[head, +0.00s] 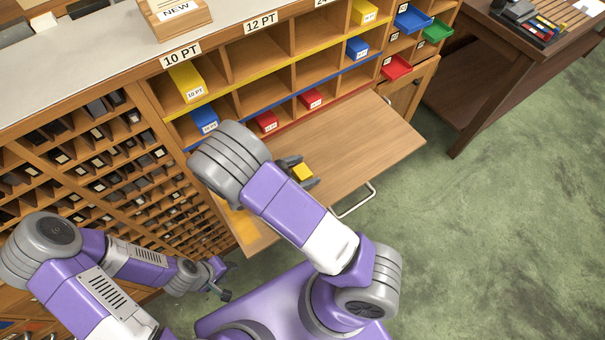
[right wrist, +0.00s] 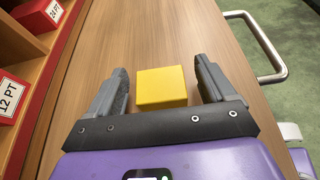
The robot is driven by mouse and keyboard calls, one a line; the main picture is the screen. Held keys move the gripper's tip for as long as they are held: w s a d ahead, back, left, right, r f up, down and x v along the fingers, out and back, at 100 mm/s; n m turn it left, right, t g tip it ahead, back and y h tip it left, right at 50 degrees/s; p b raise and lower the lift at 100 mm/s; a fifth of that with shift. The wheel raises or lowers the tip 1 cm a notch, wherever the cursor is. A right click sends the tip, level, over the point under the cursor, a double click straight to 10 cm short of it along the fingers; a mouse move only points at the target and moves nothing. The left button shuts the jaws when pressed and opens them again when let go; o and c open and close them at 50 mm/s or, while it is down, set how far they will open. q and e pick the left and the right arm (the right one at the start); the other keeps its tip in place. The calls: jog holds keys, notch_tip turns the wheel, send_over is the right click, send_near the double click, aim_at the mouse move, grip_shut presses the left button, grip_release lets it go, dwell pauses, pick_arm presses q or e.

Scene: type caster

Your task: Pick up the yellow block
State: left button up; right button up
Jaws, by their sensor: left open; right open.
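The yellow block (head: 302,171) lies on the pulled-out wooden board (head: 370,140). In the right wrist view, the yellow block (right wrist: 162,87) sits between the two fingers of my right gripper (right wrist: 158,85), with a visible gap on each side. My right gripper (head: 301,172) is open around the block in the head view, with its fingers pointing right. My left gripper (head: 222,281) is low at the lower left, away from the board and the block. It looks small, and nothing shows between its fingers.
The cubby shelf (head: 258,59) behind the board holds yellow, blue and red labelled blocks. A metal handle (head: 354,201) sticks out from the board's front edge. A type case (head: 90,150) stands at left. A dark desk (head: 500,60) stands at right, with open green floor before it.

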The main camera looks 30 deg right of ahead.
jog(key=shift+c, duration=0.3)
jog(key=c, duration=1)
jog(key=shift+r, duration=0.1)
